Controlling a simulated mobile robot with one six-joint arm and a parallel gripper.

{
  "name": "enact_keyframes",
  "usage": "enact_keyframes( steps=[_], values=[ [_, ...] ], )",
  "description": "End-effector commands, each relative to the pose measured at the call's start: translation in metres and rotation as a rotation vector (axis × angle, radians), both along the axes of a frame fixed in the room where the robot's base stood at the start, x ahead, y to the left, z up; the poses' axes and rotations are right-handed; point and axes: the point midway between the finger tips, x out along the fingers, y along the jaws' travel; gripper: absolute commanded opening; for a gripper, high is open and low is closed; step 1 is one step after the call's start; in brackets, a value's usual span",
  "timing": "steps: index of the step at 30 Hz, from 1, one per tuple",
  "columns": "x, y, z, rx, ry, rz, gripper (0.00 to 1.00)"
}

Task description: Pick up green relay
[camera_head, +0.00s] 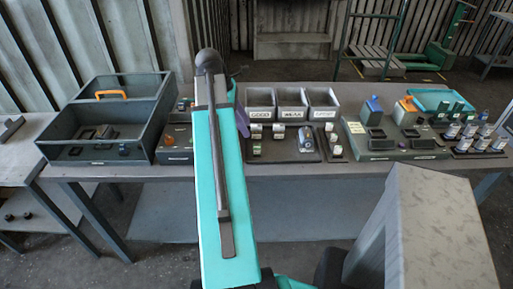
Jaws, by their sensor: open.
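My teal arm link rises through the middle of the view and covers part of the bench. My gripper's fingers cannot be made out, and nothing held is visible.
A dark divided box (158,125) with an orange handle (111,94) stands at left. Three grey labelled bins (291,113) stand behind the middle board. A fixture board (392,154) and several light cylinders (467,130) fill the right side. The front bench edge (300,171) is mostly clear.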

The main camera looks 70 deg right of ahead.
Motion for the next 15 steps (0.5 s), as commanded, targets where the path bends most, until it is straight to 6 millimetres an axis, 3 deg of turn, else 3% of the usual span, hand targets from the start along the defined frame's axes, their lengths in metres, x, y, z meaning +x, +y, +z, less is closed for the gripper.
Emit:
enact_keyframes(
  steps=[9, 15],
  values=[
    [-0.012, -0.004, -0.031, 0.002, 0.001, -0.001, 0.45],
    [-0.015, -0.005, -0.041, 0.001, -0.001, 0.001, 0.45]
  ],
)
